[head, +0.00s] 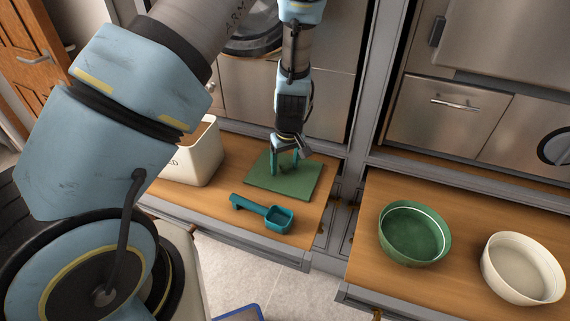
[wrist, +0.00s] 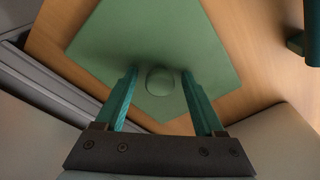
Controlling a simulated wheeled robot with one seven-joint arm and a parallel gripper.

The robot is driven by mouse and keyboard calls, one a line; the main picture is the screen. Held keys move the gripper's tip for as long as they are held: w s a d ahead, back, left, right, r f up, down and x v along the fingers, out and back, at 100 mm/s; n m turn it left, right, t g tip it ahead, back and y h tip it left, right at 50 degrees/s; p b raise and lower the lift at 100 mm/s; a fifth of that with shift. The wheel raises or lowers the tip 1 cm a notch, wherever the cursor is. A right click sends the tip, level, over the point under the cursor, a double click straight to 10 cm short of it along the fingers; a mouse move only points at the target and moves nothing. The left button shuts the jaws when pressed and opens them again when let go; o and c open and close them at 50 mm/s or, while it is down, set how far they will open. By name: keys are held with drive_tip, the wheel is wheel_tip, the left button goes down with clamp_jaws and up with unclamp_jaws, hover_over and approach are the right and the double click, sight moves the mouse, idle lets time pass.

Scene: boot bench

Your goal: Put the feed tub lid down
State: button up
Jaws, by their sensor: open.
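The feed tub lid is a flat green square (head: 302,181) with a round knob, lying on the wooden bench top beside the feed tub. In the wrist view the lid (wrist: 155,38) fills the upper middle, and its knob (wrist: 160,80) sits between my fingers. My gripper (head: 285,160) is open above the lid, its teal fingers pointing down on either side of the knob. In the wrist view the fingers (wrist: 159,85) stand apart from the knob. The cream feed tub (head: 203,155) stands open to the left, partly hidden by my arm.
A teal scoop (head: 265,214) lies on the bench in front of the lid. A green bowl (head: 414,234) and a cream bowl (head: 522,268) stand on the right-hand bench, across a gap. Steel cabinets (head: 447,110) rise behind.

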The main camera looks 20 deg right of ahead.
sight(288, 176)
wheel_tip(288, 176, up, 12)
drive_tip(key=s+b, duration=0.1)
drive_tip(key=shift+s+b, duration=0.3)
drive_tip(key=shift+s, duration=0.1)
drive_tip(key=a+r, duration=0.3)
drive_tip(key=a, duration=0.7)
drive_tip(key=s+a+r+m, duration=0.1)
drive_tip(key=a+r, duration=0.2)
drive_tip(key=a, duration=0.7)
drive_tip(key=s+a+r, duration=0.1)
drive_tip(key=a+r, duration=0.2)
drive_tip(key=a, duration=0.7)
drive_tip(key=shift+m, duration=0.3)
